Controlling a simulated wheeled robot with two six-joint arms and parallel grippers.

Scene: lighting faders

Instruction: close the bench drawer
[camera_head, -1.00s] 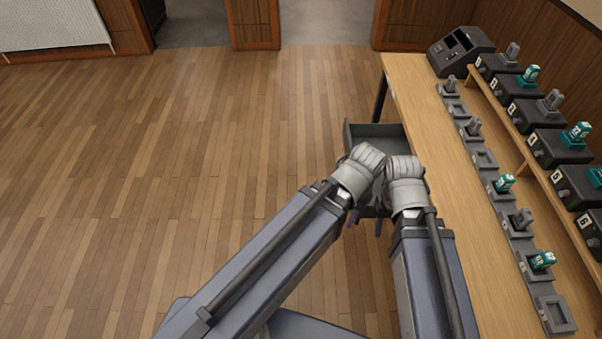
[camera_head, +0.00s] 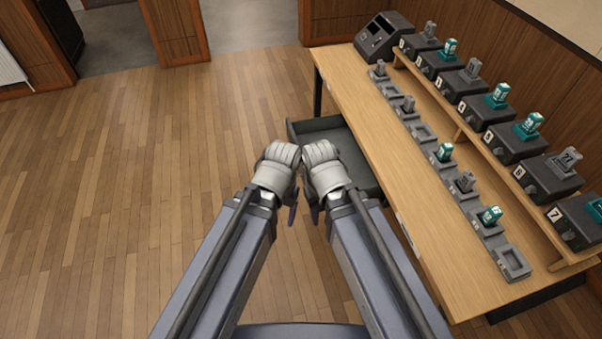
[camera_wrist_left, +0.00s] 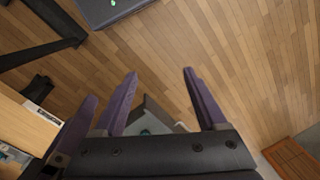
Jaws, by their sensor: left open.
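The bench drawer (camera_head: 348,143) is dark grey and stands pulled out from the left side of the wooden bench (camera_head: 375,145). Its near part is hidden behind my arms. My left gripper (camera_head: 292,213) is at the drawer's front left end in the head view, pointing down. In the left wrist view its purple fingers (camera_wrist_left: 158,95) are spread with a gap between them. A grey edged shape shows low in that gap; I cannot tell whether it is the drawer. My right gripper (camera_head: 314,214) is close beside the left one, its jaws mostly hidden. Contact with the drawer cannot be told.
Several grey trays (camera_head: 422,132) line the bench top, some holding grey or teal pieces. Numbered black boxes (camera_head: 460,85) stand on a raised shelf behind them. A dark console (camera_head: 383,38) is at the far end. The wooden floor (camera_head: 150,180) on the left is clear.

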